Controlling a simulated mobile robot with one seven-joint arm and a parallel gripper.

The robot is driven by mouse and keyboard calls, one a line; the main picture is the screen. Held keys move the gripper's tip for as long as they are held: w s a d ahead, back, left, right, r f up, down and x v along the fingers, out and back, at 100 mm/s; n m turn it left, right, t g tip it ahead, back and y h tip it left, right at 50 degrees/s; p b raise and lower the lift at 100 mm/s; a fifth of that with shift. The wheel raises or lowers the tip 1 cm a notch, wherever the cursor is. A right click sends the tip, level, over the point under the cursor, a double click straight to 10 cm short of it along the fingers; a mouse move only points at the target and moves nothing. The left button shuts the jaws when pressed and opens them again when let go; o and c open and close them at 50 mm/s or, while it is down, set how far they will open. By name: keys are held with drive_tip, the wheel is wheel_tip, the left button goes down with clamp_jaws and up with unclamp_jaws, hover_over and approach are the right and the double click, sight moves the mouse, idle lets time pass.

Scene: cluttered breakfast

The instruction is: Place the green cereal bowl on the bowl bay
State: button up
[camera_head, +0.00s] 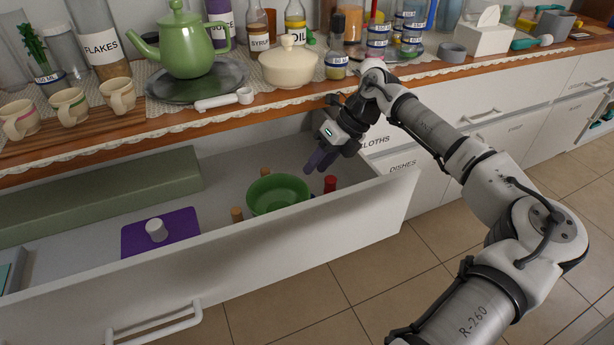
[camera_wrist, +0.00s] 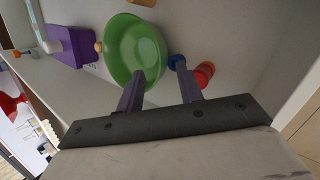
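The green cereal bowl (camera_head: 278,194) sits upright and empty inside the open drawer, among short coloured pegs. It also shows in the wrist view (camera_wrist: 138,48). My gripper (camera_head: 318,160) is above the drawer, up and to the right of the bowl. In the wrist view my gripper's two fingers (camera_wrist: 160,80) are spread apart with nothing held. The left finger overlaps the bowl's near rim; the right finger lies outside it, near a blue peg (camera_wrist: 177,62). Whether a finger touches the bowl cannot be told. No bay is clearly labelled for the bowl.
Orange pegs (camera_head: 237,215) and a red peg (camera_head: 330,184) stand around the bowl. A green box (camera_head: 100,192) lines the drawer's back. The counter above holds a teapot (camera_head: 186,45) and mugs (camera_head: 118,95).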

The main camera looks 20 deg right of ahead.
drive_tip(key=v, duration=0.4)
drive_tip(key=shift+d+r, duration=0.15)
drive_tip(key=shift+r, duration=0.1)
